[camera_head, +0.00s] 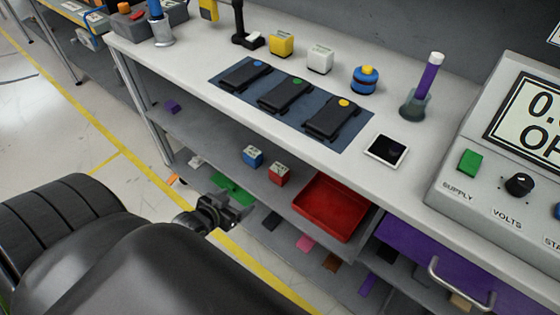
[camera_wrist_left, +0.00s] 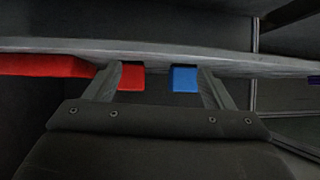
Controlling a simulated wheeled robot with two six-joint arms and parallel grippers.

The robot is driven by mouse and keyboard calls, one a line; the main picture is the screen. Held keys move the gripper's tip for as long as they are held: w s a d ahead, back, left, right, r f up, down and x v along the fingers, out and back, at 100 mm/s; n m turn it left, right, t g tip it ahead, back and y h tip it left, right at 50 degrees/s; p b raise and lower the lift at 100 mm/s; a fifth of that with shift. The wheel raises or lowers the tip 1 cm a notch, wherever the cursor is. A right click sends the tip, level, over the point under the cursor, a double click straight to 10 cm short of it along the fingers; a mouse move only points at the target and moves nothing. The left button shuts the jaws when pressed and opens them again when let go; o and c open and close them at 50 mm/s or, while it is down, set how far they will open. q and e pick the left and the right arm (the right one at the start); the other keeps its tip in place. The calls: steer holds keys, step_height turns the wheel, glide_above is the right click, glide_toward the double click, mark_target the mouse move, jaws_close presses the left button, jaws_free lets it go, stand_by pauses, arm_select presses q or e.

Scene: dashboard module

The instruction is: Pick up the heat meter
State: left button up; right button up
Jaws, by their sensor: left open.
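No thing in view is clearly marked as the heat meter, and I cannot tell which one it is. A small blue box (camera_head: 253,157) and a small red box (camera_head: 278,174), both with pale printed tops, stand on the lower shelf. My left gripper (camera_head: 236,211) is open and empty in front of that shelf, nearer than both boxes and apart from them. In the left wrist view, the red box (camera_wrist_left: 132,80) shows beside the left finger and the blue box (camera_wrist_left: 185,79) between the fingers (camera_wrist_left: 160,78), nearer the right one. My right gripper is out of view.
A red tray (camera_head: 331,207) stands right of the boxes; its side shows in the left wrist view (camera_wrist_left: 45,65). The worktop (camera_head: 190,75) overhangs, holding black devices on a blue mat (camera_head: 228,91), a yellow cube (camera_head: 281,44), a white cube (camera_head: 320,60) and a power supply (camera_head: 480,190).

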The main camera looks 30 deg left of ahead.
arm_select(q)
steer(key=w+d+r+m+t+h+b, duration=0.1)
steer(key=w+d+r+t+h+b, duration=0.1)
steer(key=d+r+b, duration=0.25)
steer(key=b, duration=0.2)
glide_toward(282, 170)
steer(key=x, duration=0.2)
steer(key=f+x, duration=0.1)
steer(key=x, duration=0.4)
steer(key=shift+s+a+f, duration=0.25)
steer(key=shift+a+f, duration=0.05)
steer(key=shift+a, duration=0.05)
steer(key=b+x, duration=0.1)
steer(key=x, duration=0.3)
steer(key=shift+w+a, duration=0.15)
steer(key=shift+w+f, duration=0.1)
steer(key=shift+w, duration=0.3)
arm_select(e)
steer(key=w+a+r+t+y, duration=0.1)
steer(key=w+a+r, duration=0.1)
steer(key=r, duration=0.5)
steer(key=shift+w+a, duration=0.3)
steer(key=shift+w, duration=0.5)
arm_select(q)
steer(key=c, duration=1.2)
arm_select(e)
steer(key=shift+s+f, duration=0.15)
